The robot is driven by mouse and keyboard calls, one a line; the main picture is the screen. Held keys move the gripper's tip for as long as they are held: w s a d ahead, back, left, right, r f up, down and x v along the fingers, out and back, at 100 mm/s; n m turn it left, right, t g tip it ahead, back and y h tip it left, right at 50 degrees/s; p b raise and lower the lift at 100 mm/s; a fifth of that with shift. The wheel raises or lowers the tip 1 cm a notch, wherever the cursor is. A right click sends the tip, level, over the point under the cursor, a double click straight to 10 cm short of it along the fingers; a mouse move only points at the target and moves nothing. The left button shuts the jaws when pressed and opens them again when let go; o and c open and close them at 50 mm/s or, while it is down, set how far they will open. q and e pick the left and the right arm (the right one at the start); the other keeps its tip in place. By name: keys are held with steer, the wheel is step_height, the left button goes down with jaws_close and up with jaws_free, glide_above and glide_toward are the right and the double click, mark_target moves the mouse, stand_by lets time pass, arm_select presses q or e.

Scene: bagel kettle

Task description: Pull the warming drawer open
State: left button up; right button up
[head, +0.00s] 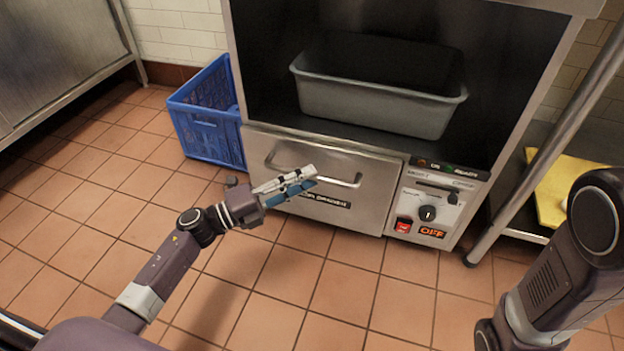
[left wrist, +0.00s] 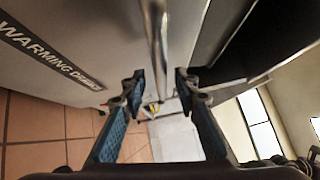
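The warming drawer (head: 370,210) is a metal front low in the steel cabinet, and it looks closed flush with the cabinet face. Its bar handle (head: 343,181) runs across the front; my left gripper hides part of it. My left gripper (head: 309,175) is in front of the handle. In the left wrist view the two fingers (left wrist: 160,88) are apart with nothing gripped, and the bar handle (left wrist: 156,40) lies ahead, in line with the gap between them. The "WARMING DRAWER" label (left wrist: 50,53) shows to the left there. My right gripper is out of view; only that arm shows.
A grey tub (head: 375,105) stands in the open bay above the drawer. A control panel (head: 428,205) with a knob and an OFF display is right of the drawer. A blue crate (head: 208,130) stands on the floor at left. Tiled floor before the drawer is clear.

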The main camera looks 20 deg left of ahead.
arm_select(q)
steer(key=shift+x, duration=1.05)
steer(key=shift+c, duration=0.6)
jaws_close()
